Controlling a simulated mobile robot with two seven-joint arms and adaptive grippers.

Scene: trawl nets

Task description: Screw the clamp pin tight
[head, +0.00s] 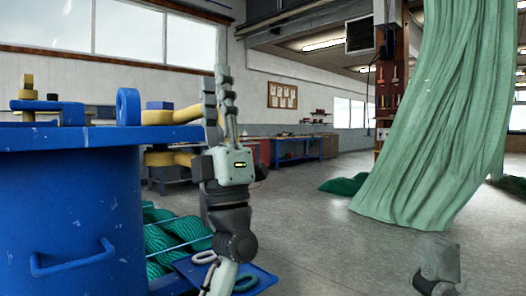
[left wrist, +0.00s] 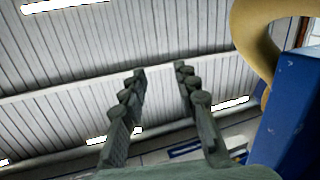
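I cannot tell which part is the clamp pin. My left gripper (head: 216,80) points upward just right of the yellow piece in the picture and hides part of it. In the left wrist view its fingers (left wrist: 160,70) are apart with nothing between them. The yellow curve (left wrist: 246,30) shows there at upper right, clear of the fingers. My right gripper is not identifiable; only a grey part of my arm shows at lower right.
The blue drum (head: 70,215) fills the left, with a blue ring (head: 128,107) and a yellow fitting (head: 35,105) on top. Green rope (head: 165,240) lies beside it. A green net (head: 440,120) hangs at right. The middle floor is clear.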

